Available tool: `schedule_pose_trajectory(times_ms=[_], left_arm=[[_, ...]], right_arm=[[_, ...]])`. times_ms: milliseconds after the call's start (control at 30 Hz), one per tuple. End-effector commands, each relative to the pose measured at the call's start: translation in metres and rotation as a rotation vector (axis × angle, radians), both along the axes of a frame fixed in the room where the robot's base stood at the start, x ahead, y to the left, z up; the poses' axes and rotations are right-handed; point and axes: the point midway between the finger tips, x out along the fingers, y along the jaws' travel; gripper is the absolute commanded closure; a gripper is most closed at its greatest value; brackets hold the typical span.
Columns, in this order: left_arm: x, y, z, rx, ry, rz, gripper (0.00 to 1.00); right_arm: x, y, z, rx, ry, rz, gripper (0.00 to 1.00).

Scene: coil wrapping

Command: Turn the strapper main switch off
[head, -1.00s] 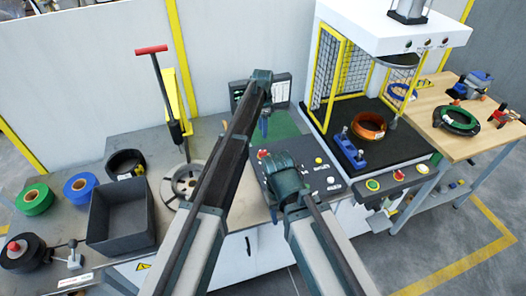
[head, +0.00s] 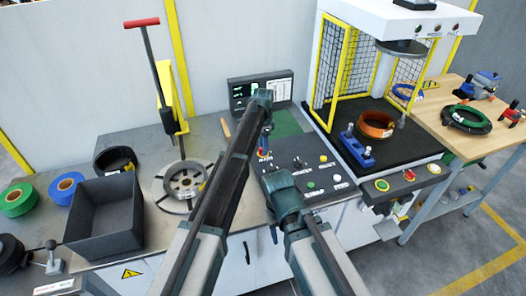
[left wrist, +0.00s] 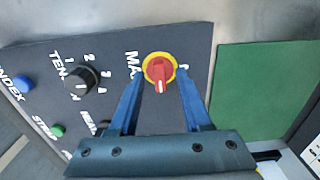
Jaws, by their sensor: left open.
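The main switch (left wrist: 159,70) is a red rotary knob on a yellow disc on the dark control panel (left wrist: 115,60). Its white mark points toward my gripper in the left wrist view. My left gripper (left wrist: 160,84) is open, with one blue finger on each side of the knob; I see no clear contact. In the head view the left gripper (head: 265,148) points down over the panel's left part and mostly covers the switch. The right arm's wrist (head: 286,192) is in front of the panel; its fingers are mostly hidden.
A tension dial (left wrist: 81,80) and a blue button (left wrist: 23,84) are on the same panel. A green mat (head: 285,122) and a monitor (head: 262,90) lie behind. The caged press (head: 345,65) stands at right, a grey bin (head: 104,212) at left.

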Motion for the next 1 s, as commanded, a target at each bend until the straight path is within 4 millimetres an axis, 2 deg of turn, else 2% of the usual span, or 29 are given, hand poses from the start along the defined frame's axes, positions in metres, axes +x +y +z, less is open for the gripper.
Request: schedule_pose_trajectory(times_ms=[233, 267, 500, 533, 1000], left_arm=[[0.0, 0.0, -0.0002, 0.0, 0.0, 0.0, 0.51], [0.0, 0.0, -0.0002, 0.0, 0.0, 0.0, 0.55], [0.0, 0.0, -0.0002, 0.0, 0.0, 0.0, 0.98], [0.0, 0.0, -0.0002, 0.0, 0.0, 0.0, 1.0], [0.0001, 0.0, -0.0003, 0.0, 0.0, 0.041, 1.0]], right_arm=[[0.0, 0.0, -0.0002, 0.0, 0.0, 0.0, 0.5], [0.0, 0.0, -0.0002, 0.0, 0.0, 0.0, 0.5], [0.0, 0.0, -0.0002, 0.0, 0.0, 0.0, 0.5], [0.0, 0.0, -0.0002, 0.0, 0.0, 0.0, 0.5], [0.0, 0.0, -0.0003, 0.0, 0.0, 0.0, 0.5]])
